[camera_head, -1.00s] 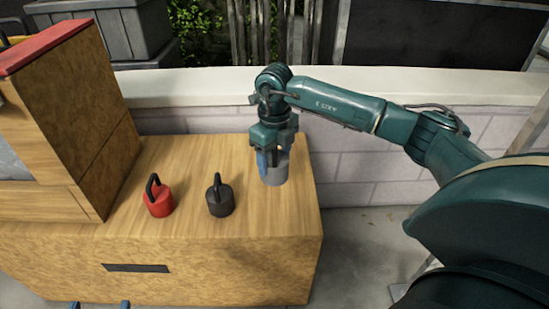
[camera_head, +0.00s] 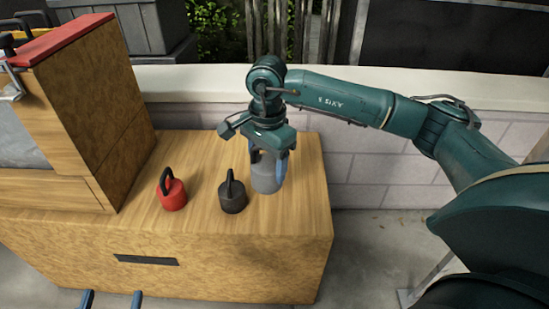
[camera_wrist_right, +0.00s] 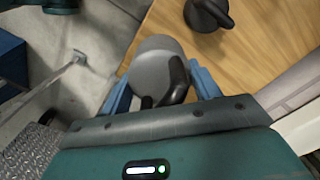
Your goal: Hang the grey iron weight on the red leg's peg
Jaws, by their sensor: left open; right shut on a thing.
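The grey iron weight (camera_head: 265,179) is a light grey cylinder with a dark handle at the right part of the wooden box top. My right gripper (camera_head: 268,157) is above it, its blue fingers pointing down, shut on it at the handle. The right wrist view shows the grey weight (camera_wrist_right: 157,65) between the blue fingers (camera_wrist_right: 163,95), with the black handle near them. I cannot tell whether its base touches the wood. My left gripper (camera_head: 112,300) shows only two blue fingertips at the bottom left, apart and empty. I cannot make out the red leg's peg.
A black weight (camera_head: 232,197) stands just left of the grey one, and a red weight (camera_head: 173,195) further left. A tall wooden cabinet (camera_head: 100,115) with a red top stands at the left. A low block wall runs behind.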

